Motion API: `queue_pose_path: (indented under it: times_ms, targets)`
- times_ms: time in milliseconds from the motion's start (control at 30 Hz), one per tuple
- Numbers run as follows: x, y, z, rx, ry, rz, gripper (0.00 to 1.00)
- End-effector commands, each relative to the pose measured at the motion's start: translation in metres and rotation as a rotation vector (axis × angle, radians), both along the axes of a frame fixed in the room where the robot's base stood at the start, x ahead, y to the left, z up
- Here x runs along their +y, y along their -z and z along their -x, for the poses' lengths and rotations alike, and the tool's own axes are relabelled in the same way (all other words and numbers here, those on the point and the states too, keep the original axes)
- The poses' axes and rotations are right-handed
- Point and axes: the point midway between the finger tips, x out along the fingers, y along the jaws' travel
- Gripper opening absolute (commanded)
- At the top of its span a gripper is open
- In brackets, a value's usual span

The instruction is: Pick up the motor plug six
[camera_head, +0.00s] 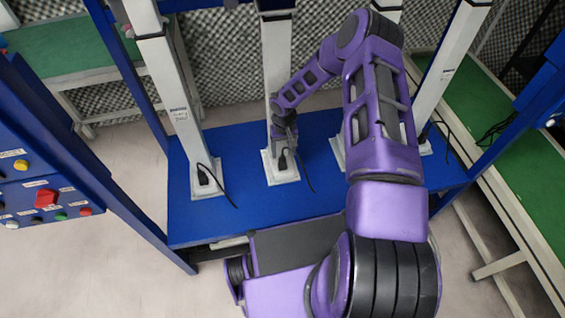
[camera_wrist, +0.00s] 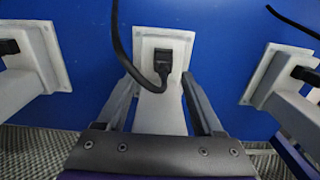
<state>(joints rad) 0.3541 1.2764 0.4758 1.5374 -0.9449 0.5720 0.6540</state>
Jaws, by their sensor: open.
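A black plug (camera_wrist: 162,66) with a black cable sits in the white base plate of the middle-left column, and it also shows in the head view (camera_head: 284,160). I cannot read a number that marks it as motor plug six. My gripper (camera_wrist: 156,82) is open and empty, its two fingers spread left and right of this column, with the plug just ahead, between the fingertip lines. I see no contact with it. In the head view my gripper (camera_head: 284,135) is close to the plug, partly hidden by my wrist.
Other white columns stand on the blue platform (camera_head: 240,215) on both sides, with similar plugs, such as the left one (camera_head: 203,179). Blue frame posts and a button panel (camera_head: 45,195) stand at the left. A green-topped bench (camera_head: 480,130) is at the right.

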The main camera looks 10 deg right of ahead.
Motion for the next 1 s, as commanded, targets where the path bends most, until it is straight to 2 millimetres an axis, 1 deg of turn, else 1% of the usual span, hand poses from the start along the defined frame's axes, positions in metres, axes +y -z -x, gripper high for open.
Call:
queue_pose_path:
  times_ms: [33,200,300,533,667,700,767,800,867,900,933,1000]
  targets:
    - [0.003,0.012,0.002,0.005,0.001,-0.002,0.69]
    - [0.005,0.034,0.002,0.003,0.002,-0.002,0.69]
    - [0.005,0.039,0.001,0.000,0.000,0.000,0.69]
    - [0.005,0.040,0.001,0.000,0.000,0.000,0.69]
    - [0.005,0.040,0.001,0.000,0.000,0.000,0.45]
    - [0.005,0.040,0.001,0.000,0.000,0.000,0.38]
    - [0.005,0.040,0.001,0.000,0.000,0.000,0.27]
    - [0.005,0.040,0.001,0.000,0.000,0.000,0.20]
    - [0.005,0.040,0.001,0.000,0.000,0.000,0.09]
    - [0.005,0.040,0.001,0.000,0.000,0.000,0.02]
    - [0.005,0.040,0.001,0.000,0.000,0.000,0.00]
    - [0.005,0.040,0.001,0.000,0.000,0.000,0.00]
